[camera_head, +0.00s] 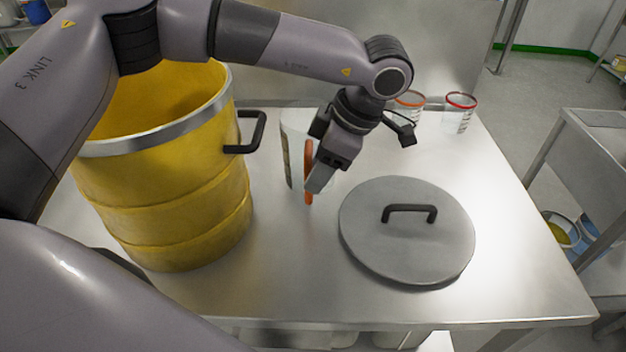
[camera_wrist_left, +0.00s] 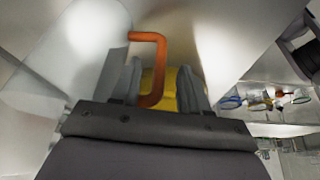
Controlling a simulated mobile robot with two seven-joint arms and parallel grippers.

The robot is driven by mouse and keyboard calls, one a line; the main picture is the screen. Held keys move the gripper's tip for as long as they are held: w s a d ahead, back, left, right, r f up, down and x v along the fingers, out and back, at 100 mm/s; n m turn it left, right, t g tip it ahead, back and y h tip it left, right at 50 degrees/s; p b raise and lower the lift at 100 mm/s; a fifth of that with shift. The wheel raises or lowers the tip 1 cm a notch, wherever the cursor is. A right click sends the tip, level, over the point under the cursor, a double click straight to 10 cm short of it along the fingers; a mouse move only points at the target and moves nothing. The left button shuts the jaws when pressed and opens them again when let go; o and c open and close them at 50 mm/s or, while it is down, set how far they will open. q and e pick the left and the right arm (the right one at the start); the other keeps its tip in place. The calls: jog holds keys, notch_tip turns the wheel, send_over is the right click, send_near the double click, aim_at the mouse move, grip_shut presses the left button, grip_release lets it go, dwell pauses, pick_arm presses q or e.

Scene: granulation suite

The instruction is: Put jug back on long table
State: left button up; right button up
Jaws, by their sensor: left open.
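The jug (camera_head: 288,150), pale with an orange handle (camera_head: 308,172), stands upright on the steel table (camera_head: 300,270), just right of the yellow drum. My left gripper (camera_head: 318,182) is open at the jug's handle and hides part of the jug. In the left wrist view, the orange handle (camera_wrist_left: 157,70) shows between the two spread fingers of my left gripper (camera_wrist_left: 156,85), with the pale jug body (camera_wrist_left: 85,50) to the left. My right gripper is not in view.
An open yellow drum (camera_head: 165,205) stands left of the jug. A grey round lid (camera_head: 405,245) with a black handle lies to the right. Two clear beakers, one orange-rimmed (camera_head: 410,99) and one red-rimmed (camera_head: 459,112), stand at the back. Another steel table (camera_head: 590,150) stands at the far right.

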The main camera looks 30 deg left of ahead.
pick_arm(q)
jog(key=s+v, duration=0.1)
jog(key=v, duration=0.7)
jog(key=shift+w+r+b, duration=0.2)
jog(key=shift+w+b, duration=0.1)
jog(key=shift+w, duration=0.2)
jog(key=shift+d, duration=0.1)
